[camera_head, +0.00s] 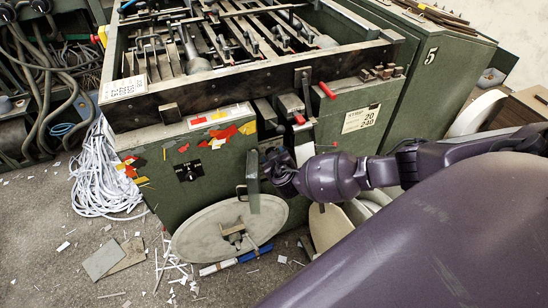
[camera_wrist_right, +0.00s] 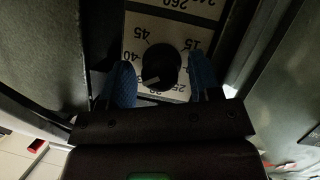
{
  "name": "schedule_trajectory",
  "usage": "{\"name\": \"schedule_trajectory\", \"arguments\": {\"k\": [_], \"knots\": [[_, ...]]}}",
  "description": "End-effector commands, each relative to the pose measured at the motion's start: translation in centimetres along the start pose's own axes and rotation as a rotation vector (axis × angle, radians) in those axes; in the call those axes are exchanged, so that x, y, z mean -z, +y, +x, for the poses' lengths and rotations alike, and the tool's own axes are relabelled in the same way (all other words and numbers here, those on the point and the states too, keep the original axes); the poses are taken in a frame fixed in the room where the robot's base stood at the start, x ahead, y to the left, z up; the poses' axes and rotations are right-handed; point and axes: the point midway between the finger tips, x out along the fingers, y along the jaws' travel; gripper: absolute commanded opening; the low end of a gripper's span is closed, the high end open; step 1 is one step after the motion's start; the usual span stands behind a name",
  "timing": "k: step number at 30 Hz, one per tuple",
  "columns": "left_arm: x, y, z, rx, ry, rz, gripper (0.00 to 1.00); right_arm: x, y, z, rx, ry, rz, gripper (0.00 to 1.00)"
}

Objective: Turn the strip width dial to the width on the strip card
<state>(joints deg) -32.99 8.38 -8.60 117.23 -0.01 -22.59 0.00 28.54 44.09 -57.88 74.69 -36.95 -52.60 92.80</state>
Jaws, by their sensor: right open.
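A dark round dial (camera_wrist_right: 162,62) sits on a white scale plate (camera_wrist_right: 158,22) in the right wrist view. The plate's numbers appear upside down; 45, 40, 15 and 25 are legible. A pale mark on the dial points lower left, between the 40 and the 25. My right gripper (camera_wrist_right: 161,70) is open, its blue fingers on either side of the dial; I cannot tell whether they touch it. In the head view my purple right arm reaches the machine, with its wrist hiding the dial. The strip card (camera_head: 362,119) reads "STRIP", 20 and 240. My left gripper is not in view.
The green machine (camera_head: 215,178) has a black switch (camera_head: 188,171) on its front and a large grey disc (camera_head: 228,231) below. Red-handled levers (camera_head: 327,90) stand near my right arm. White strips (camera_head: 100,175) and scraps lie on the floor at left.

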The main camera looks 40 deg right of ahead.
Motion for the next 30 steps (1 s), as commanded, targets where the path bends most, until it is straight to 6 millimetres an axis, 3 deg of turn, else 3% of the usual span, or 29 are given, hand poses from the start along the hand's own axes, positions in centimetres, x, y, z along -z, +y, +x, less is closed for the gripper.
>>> {"name": "schedule_trajectory", "arguments": {"k": [3,13,30], "knots": [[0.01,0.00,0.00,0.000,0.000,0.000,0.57,0.01,-0.02,-0.02,0.000,0.000,0.000,0.56],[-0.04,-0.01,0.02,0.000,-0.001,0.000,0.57,-0.01,-0.02,-0.04,0.000,0.000,0.000,0.08],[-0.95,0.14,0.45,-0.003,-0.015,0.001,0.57,-0.42,-0.24,-0.07,-0.040,-0.005,-0.095,0.08]]}}
